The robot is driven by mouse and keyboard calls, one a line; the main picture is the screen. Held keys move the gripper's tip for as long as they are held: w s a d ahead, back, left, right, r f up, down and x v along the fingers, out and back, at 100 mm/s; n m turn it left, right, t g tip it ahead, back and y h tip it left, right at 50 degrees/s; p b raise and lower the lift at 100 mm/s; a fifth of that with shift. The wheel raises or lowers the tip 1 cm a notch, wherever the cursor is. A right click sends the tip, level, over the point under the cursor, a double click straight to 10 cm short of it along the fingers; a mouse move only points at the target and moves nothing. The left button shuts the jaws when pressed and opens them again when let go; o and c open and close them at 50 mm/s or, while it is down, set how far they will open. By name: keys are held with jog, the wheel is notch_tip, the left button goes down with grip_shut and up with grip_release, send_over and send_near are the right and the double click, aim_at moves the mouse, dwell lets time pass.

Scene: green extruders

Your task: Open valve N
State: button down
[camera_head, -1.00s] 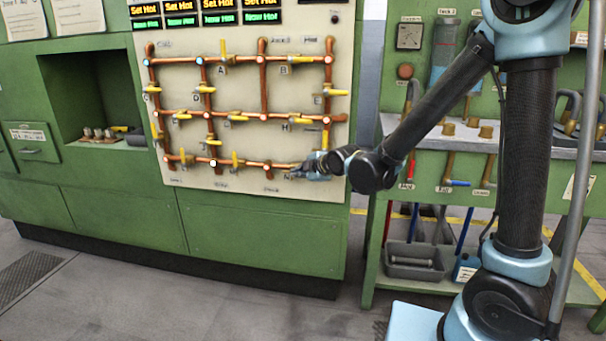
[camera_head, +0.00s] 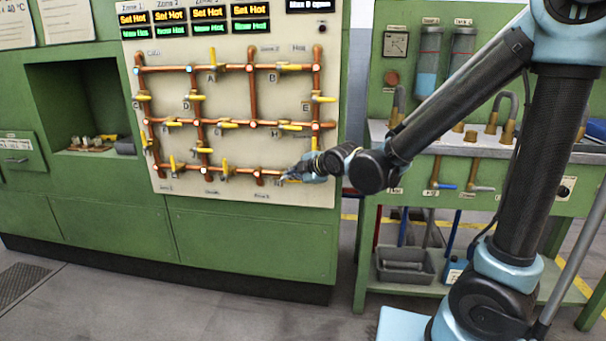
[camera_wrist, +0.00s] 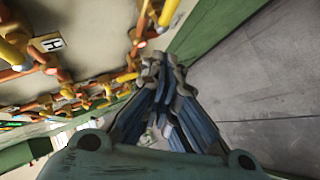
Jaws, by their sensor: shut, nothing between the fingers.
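The pipe panel (camera_head: 230,190) carries copper pipes and several yellow-handled valves. My gripper (camera_head: 284,180) is at the panel's lower right, at the right part of the bottom pipe row. The valve there, where N would be, is mostly hidden by my gripper, so its handle position cannot be told. In the wrist view my gripper's fingers (camera_wrist: 163,62) are shut together and empty, beside the pipes at the panel's lower edge. Whether they touch a handle cannot be told. A valve labelled H (camera_wrist: 50,43) shows at the upper left of the wrist view.
A green cabinet (camera_head: 250,240) lies below the panel. To the right stands a green rack (camera_head: 362,245) with a grey bin (camera_head: 405,267), hoses and pipe fittings. The grey floor (camera_head: 150,300) in front is clear.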

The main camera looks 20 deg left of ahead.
jog(key=shift+v, duration=2.85)
jog(key=w+d+f+m+h, duration=0.2)
jog(key=d+m, duration=0.2)
jog(key=d, duration=0.6)
jog(key=w+d+f+m+h, duration=0.1)
jog(key=d+f+m+h, duration=0.2)
jog(key=d, duration=0.6)
jog(key=w+d+m+h, duration=0.2)
jog(key=d+m, duration=0.3)
jog(key=d, duration=0.5)
jog(key=s+d+f+m+g+h, duration=0.1)
jog(key=s+d+f+m+g, duration=0.1)
jog(key=s+d+m, duration=0.4)
jog(key=s+d+f+m+g+h, duration=0.2)
jog(key=s+d+f+m, duration=0.3)
jog(key=d, duration=0.9)
jog(key=s+m, duration=0.2)
jog(key=s, duration=0.2)
jog(key=shift+f, duration=0.35)
jog(key=shift+a, duration=0.1)
